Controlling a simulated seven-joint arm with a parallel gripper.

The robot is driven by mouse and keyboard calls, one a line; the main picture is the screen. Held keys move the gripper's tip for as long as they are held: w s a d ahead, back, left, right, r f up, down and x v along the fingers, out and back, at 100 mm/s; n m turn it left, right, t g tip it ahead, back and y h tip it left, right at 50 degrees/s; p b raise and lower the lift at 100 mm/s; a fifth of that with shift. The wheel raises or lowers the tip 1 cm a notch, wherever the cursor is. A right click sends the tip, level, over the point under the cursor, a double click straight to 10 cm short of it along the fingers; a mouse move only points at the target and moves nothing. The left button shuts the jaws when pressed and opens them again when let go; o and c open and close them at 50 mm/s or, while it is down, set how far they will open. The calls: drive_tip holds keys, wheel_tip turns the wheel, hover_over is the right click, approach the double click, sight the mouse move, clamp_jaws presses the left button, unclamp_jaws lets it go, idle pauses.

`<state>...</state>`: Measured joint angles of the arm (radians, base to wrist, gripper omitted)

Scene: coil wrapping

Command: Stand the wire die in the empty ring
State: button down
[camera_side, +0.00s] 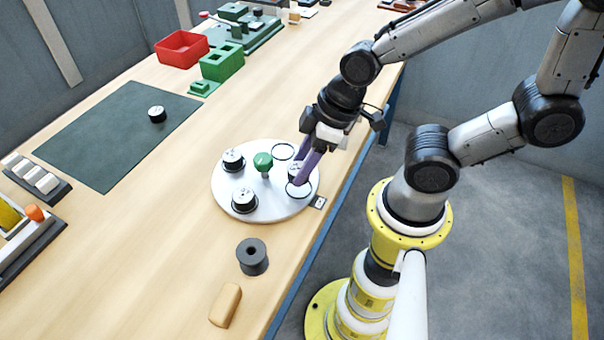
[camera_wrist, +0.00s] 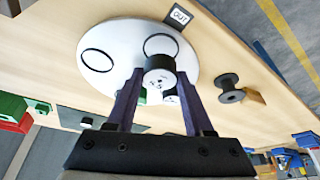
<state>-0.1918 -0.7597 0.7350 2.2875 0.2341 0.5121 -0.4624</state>
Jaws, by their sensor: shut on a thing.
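My gripper (camera_wrist: 160,76) is shut on a short black die with a pale, dotted face (camera_wrist: 159,86). In the side view the purple fingers (camera_side: 304,165) reach down over the right part of the white round plate (camera_side: 222,184). The held die is close to the black ring (camera_side: 299,189) near the OUT tag (camera_side: 318,203); that ring also shows in the wrist view (camera_wrist: 159,37). Whether the die touches the plate is unclear. A second ring (camera_side: 283,151) is bare. Two other black dies (camera_side: 233,160) (camera_side: 244,202) stand on the plate's left side.
A green knob (camera_side: 263,161) rises at the plate's middle. A similar die (camera_side: 157,114) sits on the dark mat (camera_side: 110,135). A dark spool (camera_side: 252,257) and a wooden block (camera_side: 226,304) lie in front. Red (camera_side: 181,48) and green (camera_side: 222,62) containers stand behind.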

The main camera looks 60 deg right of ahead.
drive_tip(key=shift+f, duration=1.5)
drive_tip(key=shift+f, duration=0.15)
drive_tip(key=shift+c, duration=1.4)
unclamp_jaws()
drive_tip(key=s+d+r+m+h, duration=0.1)
drive_tip(key=s+d+r+m, duration=0.1)
drive_tip(key=r, duration=0.5)
drive_tip(key=s+d+r+m+t+h, duration=0.1)
drive_tip(key=s+d+r+m, duration=0.1)
drive_tip(key=r, duration=0.6)
drive_tip(key=d+m, duration=0.1)
drive_tip(key=d, duration=0.1)
drive_tip(key=shift+s+d+t, duration=0.3)
drive_tip(key=shift+s+d, duration=0.05)
drive_tip(key=shift+d, duration=0.05)
drive_tip(key=shift+r, duration=0.15)
